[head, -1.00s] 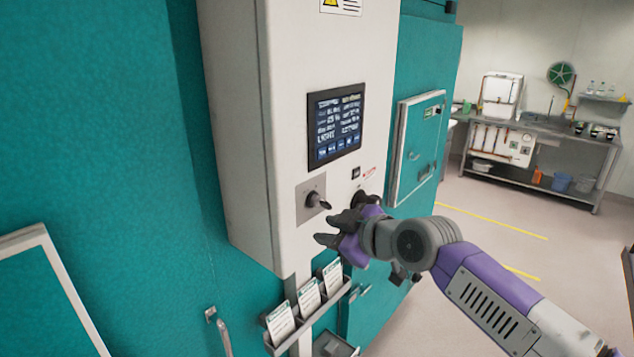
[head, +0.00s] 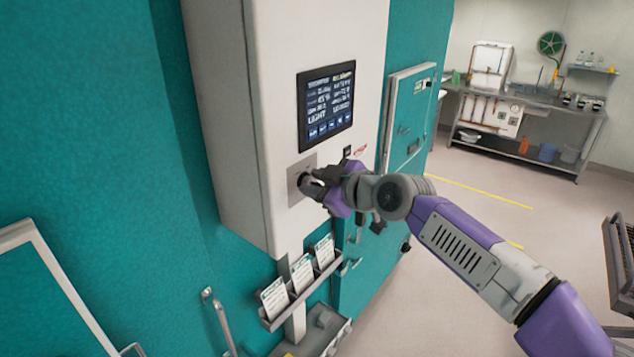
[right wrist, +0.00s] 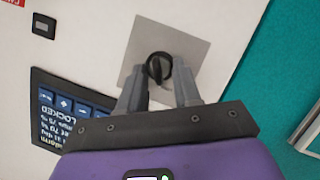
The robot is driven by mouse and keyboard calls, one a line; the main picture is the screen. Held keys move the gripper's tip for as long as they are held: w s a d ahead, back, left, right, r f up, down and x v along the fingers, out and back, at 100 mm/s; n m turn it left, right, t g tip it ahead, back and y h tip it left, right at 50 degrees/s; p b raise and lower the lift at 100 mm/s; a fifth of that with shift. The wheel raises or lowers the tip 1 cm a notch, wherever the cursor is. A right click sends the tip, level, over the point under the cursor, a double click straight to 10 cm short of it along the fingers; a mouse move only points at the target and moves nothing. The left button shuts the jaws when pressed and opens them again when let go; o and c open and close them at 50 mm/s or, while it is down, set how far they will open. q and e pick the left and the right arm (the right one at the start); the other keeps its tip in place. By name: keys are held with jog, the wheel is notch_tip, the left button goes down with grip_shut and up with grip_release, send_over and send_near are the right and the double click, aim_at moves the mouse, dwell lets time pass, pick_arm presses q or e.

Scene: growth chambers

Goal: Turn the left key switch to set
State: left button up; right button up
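The left key switch is a black knob on a square metal plate (head: 294,188), on the front of the white control box. In the right wrist view the black key switch (right wrist: 158,68) sits on its plate (right wrist: 140,40), between my finger tips. My right gripper (head: 310,183) is at the switch, its two fingers on either side of the knob. In the right wrist view the gripper (right wrist: 159,80) is open, with gaps beside the knob; contact cannot be told. My left gripper is not in view.
A lit screen (head: 326,104) is above the switch, with a small black rocker (head: 347,152) at its lower right. A card rack (head: 303,290) hangs below the box. A teal cabinet (head: 410,50) stands right, with free floor (head: 470,220) beyond.

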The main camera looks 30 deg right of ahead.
grip_shut()
jog(key=shift+d+m+g+y+b, duration=0.1)
jog(key=shift+m+g+y+b, duration=0.3)
jog(key=shift+m, duration=0.4)
jog(key=shift+w+d+m+y+b, duration=0.15)
jog(key=shift+m+y+b, duration=0.35)
jog(key=shift+m, duration=0.4)
jog(key=shift+d+m+g+y, duration=0.2)
jog(key=shift+m+g+y, duration=0.4)
jog(key=shift+m+y, duration=0.45)
jog(key=shift+w+d+m+y, duration=0.1)
jog(key=shift+m+y, duration=0.45)
jog(key=shift+m, duration=0.7)
